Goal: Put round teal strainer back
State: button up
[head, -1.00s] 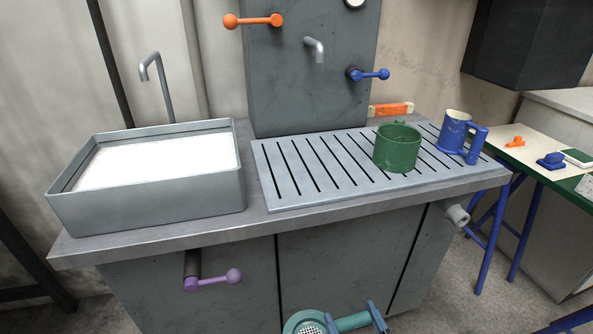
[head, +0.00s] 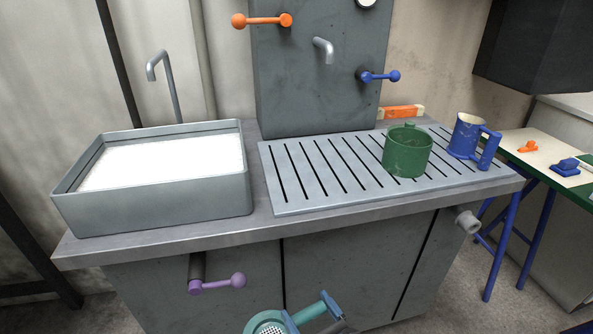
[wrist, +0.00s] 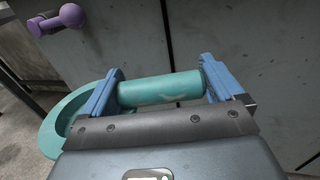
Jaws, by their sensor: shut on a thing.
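The round teal strainer (head: 267,324) shows at the bottom of the head view, low in front of the grey cabinet, with its perforated disc partly cut off by the picture edge. My gripper (head: 311,311) is shut on its teal handle. In the wrist view the handle (wrist: 160,89) lies crosswise between the two blue fingers of my gripper (wrist: 161,88). The strainer's round rim (wrist: 58,128) is at the left there, partly hidden behind my gripper.
A grey basin (head: 155,195) with white contents stands at the counter's left. A slotted drainboard (head: 290,190) bears a green pot (head: 407,153) and a blue mug (head: 465,138). A purple-knobbed lever (head: 225,283) and a grey pipe stub (head: 467,221) jut from the cabinet front.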

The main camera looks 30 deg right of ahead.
jog(key=shift+w+r+p, duration=0.15)
jog(key=shift+r+p, duration=0.2)
jog(key=shift+a+r+p, duration=0.15)
jog(key=shift+r+p, duration=0.4)
notch_tip(320, 180, up, 10)
jog(key=p, duration=1)
jog(key=shift+r, duration=0.25)
